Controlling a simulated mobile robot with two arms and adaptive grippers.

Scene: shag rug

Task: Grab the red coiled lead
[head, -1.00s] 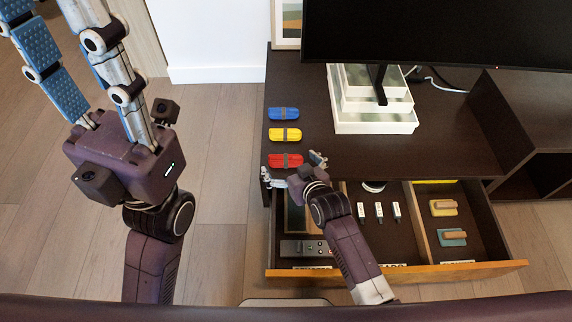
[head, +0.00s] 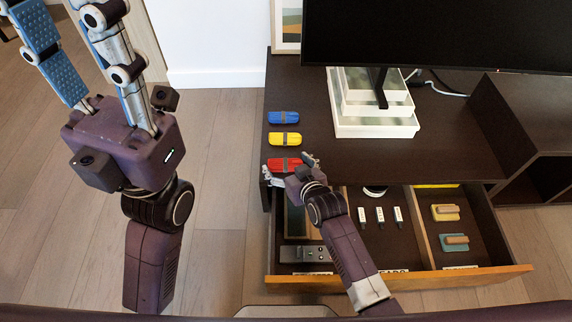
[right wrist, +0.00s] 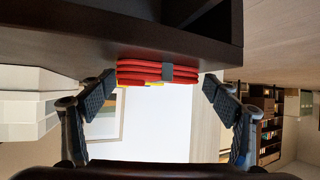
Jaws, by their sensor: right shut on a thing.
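The red coiled lead (head: 284,165) lies at the left front of the dark cabinet top, a dark band around its middle. In the right wrist view the red lead (right wrist: 158,72) sits between the two dark fingers. My right gripper (head: 289,168) is shut on it, one finger at each end; the gripper also shows in the right wrist view (right wrist: 157,84). The lead still appears to be at the cabinet top. My left gripper (head: 70,35) is raised at the upper left, fingers spread and empty, its tips near or beyond the picture edge.
A yellow coiled lead (head: 285,139) and a blue one (head: 283,117) lie in line behind the red. An open drawer (head: 400,277) below holds a remote (head: 303,254) and small items. White stacked boxes (head: 375,123) and a screen (head: 440,35) stand behind.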

